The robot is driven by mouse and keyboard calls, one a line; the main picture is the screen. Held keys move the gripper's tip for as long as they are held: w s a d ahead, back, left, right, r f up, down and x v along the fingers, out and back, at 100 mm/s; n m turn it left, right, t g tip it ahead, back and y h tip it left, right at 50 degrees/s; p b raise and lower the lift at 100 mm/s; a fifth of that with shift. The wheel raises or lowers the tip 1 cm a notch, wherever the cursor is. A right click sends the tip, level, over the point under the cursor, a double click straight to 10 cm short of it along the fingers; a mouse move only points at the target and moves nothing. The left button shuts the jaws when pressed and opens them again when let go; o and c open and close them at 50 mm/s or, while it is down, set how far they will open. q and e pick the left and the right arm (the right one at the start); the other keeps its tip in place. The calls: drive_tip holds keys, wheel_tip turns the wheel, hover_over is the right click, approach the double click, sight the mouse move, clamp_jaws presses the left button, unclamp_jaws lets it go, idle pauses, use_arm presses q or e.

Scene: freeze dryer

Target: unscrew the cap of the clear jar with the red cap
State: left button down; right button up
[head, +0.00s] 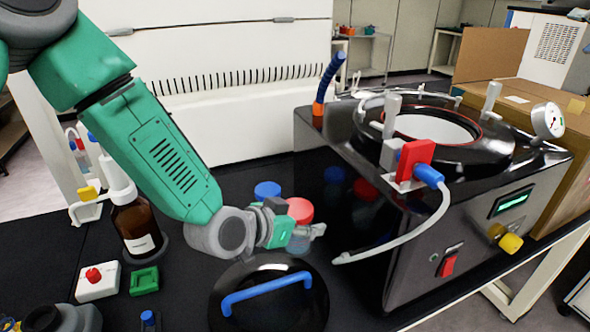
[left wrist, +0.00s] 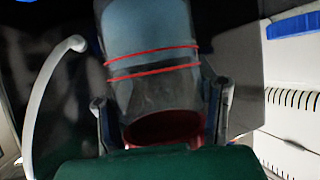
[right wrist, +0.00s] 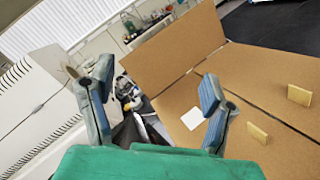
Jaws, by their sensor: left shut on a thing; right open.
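The clear jar (head: 299,241) with the red cap (head: 300,210) stands on the black bench in the head view, partly hidden by my left gripper (head: 300,232). My left gripper is shut on the jar from the left. In the left wrist view the clear jar (left wrist: 150,40), with two red lines, lies between the fingers (left wrist: 160,105); its dark red cap (left wrist: 165,126) is close to the palm. How the fingertips touch it is hard to see. My right gripper (right wrist: 152,95) is open and empty in the right wrist view, and is not seen in the head view.
A blue-capped jar (head: 267,190) stands just behind. A round black lid with a blue handle (head: 265,290) lies in front. The freeze dryer (head: 440,230) and its white hose (head: 400,247) are to the right. A brown bottle (head: 137,228) stands left. An open cardboard box (right wrist: 250,80) is below my right gripper.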

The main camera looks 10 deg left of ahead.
drive_tip(key=s+a+r+m+g+y, duration=0.1)
drive_tip(key=s+a+r, duration=0.1)
drive_tip(key=a, duration=0.9)
drive_tip(key=s+a+r+m+g+y, duration=0.1)
drive_tip(key=a+r, duration=0.2)
drive_tip(key=a, duration=0.8)
drive_tip(key=s+a+r+m+g+y, duration=0.1)
drive_tip(key=s+a+r, duration=0.1)
drive_tip(key=a, duration=0.9)
drive_tip(key=n+g+h, duration=0.3)
drive_tip(key=g+h, duration=0.2)
drive_tip(key=g, duration=1)
hover_over(294, 208)
wheel_tip(294, 208, down, 29)
drive_tip(key=shift+f, duration=4.45)
drive_tip(key=c, duration=1.1)
